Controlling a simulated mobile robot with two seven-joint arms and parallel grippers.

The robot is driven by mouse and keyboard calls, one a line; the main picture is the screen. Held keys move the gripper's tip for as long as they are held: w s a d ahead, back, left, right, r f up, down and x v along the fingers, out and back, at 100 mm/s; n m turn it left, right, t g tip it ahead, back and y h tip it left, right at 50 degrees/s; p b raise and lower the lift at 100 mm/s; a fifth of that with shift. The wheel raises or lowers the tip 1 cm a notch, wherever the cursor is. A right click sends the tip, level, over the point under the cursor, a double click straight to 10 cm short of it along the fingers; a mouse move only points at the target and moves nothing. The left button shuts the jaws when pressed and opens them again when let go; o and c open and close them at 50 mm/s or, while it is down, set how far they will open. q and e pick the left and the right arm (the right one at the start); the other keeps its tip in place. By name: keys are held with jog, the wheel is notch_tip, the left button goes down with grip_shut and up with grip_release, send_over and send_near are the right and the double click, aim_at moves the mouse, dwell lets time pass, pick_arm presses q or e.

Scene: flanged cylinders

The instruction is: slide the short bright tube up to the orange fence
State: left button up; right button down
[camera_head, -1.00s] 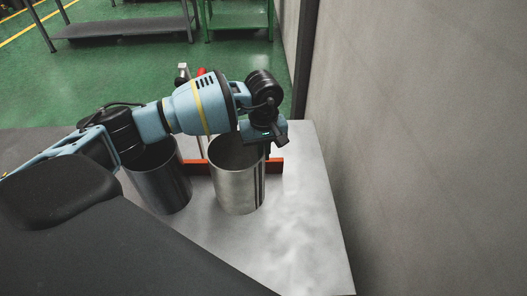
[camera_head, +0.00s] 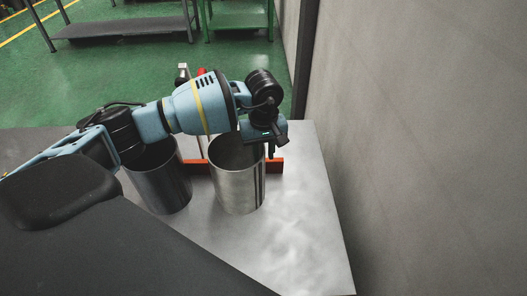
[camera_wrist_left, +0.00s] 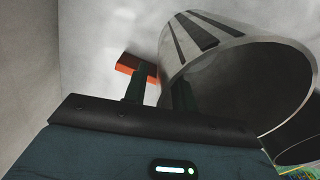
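The bright steel tube (camera_head: 238,188) stands upright on the metal table, open end up, with dark stripes on its right side. The orange fence (camera_head: 275,166) runs behind it, partly hidden by it. My left gripper (camera_head: 269,152) points down at the tube's right rim; one finger shows just outside the wall. In the left wrist view, the gripper's fingers (camera_wrist_left: 158,92) are apart, one clear of the tube (camera_wrist_left: 205,38) and the other overlapping its rim; whether that one touches is unclear. The fence (camera_wrist_left: 137,67) shows beyond the fingers. My right gripper is not in view.
A darker tube (camera_head: 163,182) stands left of the bright one, partly under my left arm. The table (camera_head: 295,225) is clear to the right and front. A grey wall (camera_head: 420,150) rises close to the table's right side. A red item (camera_head: 201,72) shows behind my arm.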

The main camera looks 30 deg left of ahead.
pick_arm(q)
jog(key=shift+r, duration=3.9)
